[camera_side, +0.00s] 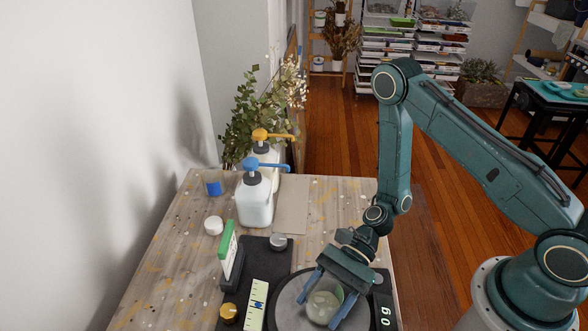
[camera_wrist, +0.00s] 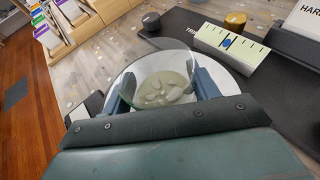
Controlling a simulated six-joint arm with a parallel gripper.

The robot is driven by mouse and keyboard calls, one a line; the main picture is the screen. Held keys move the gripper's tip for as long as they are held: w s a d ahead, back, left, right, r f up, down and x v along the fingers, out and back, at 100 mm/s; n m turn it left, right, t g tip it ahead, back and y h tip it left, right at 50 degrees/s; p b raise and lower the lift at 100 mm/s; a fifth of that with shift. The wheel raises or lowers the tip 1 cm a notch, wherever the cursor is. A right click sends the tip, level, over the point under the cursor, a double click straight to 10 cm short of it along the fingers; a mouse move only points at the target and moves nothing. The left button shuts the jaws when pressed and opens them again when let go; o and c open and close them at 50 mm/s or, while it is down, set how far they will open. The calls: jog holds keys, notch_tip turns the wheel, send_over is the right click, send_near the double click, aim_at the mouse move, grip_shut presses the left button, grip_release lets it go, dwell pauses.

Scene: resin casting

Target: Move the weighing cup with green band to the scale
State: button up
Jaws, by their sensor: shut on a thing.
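The cup is over the round dark plate of the scale (camera_side: 285,311). I cannot tell if its base touches the plate. The scale's display (camera_side: 385,314) appears to read 0 g.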

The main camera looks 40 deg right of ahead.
jog(key=shift+f, duration=0.35)
jog(key=shift+f, duration=0.15)
jog(key=o, duration=1.1)
jog(key=shift+d+r, duration=0.15)
jog(key=shift+r, duration=0.1)
jog(key=shift+v, duration=5.85)
